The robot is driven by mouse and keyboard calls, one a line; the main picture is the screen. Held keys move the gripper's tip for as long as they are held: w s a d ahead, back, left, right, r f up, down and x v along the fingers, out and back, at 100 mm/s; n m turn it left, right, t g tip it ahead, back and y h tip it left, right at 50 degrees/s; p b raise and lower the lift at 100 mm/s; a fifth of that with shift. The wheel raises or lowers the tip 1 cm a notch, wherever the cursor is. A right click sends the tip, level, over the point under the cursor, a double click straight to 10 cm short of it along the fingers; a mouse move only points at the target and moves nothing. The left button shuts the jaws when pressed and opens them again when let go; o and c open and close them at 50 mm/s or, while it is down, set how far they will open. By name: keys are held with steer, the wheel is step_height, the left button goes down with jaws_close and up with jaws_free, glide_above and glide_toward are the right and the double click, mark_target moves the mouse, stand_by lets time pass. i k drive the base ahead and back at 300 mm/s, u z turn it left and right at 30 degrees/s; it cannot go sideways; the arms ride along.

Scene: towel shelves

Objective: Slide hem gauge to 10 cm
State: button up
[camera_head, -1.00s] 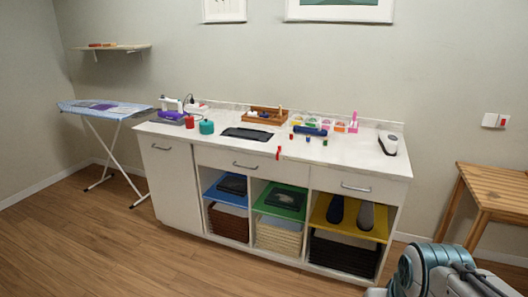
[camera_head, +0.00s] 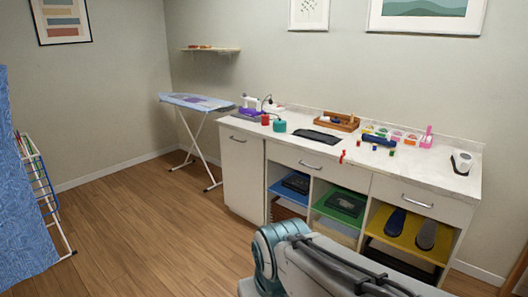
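No hem gauge can be made out for certain. A small red piece (camera_head: 342,156) sits at the front edge of the white counter (camera_head: 440,174), above the drawers; it may be the gauge's slider, but it is too small to tell, and no scale can be read. My arm shows at the bottom of the picture, in front of the cabinet and apart from it. My gripper is not in view.
An ironing board (camera_head: 196,102) stands left of the cabinet. A drying rack (camera_head: 40,185) and blue cloth (camera_head: 25,200) are at the far left. The wooden floor left of the cabinet is clear.

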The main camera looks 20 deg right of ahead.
mark_target(344, 151)
steer(key=u, duration=1.25)
steer(key=k, duration=0.35)
steer(key=z, duration=2.6)
steer(key=i, duration=1.85)
